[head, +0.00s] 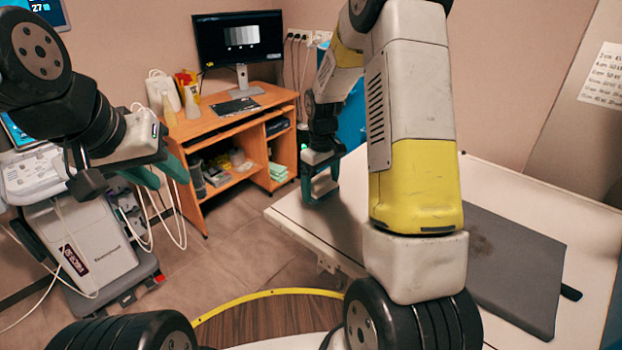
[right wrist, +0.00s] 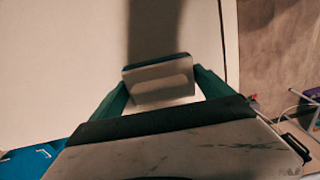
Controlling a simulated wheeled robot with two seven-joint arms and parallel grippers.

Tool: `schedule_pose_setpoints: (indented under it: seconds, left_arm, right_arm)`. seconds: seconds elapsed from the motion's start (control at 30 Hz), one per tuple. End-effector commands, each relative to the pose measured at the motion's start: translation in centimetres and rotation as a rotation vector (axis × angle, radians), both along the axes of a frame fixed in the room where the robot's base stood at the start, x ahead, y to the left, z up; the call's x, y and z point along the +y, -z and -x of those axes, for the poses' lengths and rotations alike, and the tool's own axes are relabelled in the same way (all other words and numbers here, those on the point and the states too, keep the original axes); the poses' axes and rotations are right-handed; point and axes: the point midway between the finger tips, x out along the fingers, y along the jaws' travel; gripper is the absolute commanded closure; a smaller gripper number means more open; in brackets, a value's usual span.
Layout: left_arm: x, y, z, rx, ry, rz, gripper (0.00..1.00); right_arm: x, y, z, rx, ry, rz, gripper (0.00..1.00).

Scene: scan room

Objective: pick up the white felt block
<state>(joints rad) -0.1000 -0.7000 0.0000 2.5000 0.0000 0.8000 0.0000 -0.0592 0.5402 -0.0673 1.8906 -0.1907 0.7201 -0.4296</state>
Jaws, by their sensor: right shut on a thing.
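The white felt block (right wrist: 162,88) is a small pale block with a greyer edge, seen in the right wrist view between the two green fingers of my right gripper (right wrist: 160,92). The fingers touch its two sides. In the head view my right gripper (head: 320,190) is at the left part of the white table (head: 345,232), low over its top. The block cannot be made out clearly there, and I cannot tell how far it is above the table. My left gripper (head: 162,176) hangs at the left, with its green fingers apart and nothing seen between them.
A dark grey pad (head: 520,262) lies on the table's right part. A wooden desk (head: 228,130) with a monitor (head: 240,40) and bottles stands at the back. A white medical cart (head: 85,235) with cables is below my left arm. Floor (head: 235,255) is open between them.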

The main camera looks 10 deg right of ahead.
Motion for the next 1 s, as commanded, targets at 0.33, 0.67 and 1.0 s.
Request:
schedule_pose_setpoints:
  seconds: [0.33,0.67,1.0]
  left_arm:
    - [0.0,0.0,0.0,0.000,0.000,0.000,0.64]
    - [0.0,0.0,0.0,0.000,0.000,0.000,0.64]
    - [0.0,0.0,0.0,0.000,0.000,0.000,0.64]
  right_arm:
    - [1.0,-1.6,6.8,0.001,-0.002,0.000,0.51]
    - [2.0,-2.2,14.1,0.000,-0.003,0.000,0.51]
    - [2.2,-2.4,15.9,0.001,0.000,0.001,0.51]
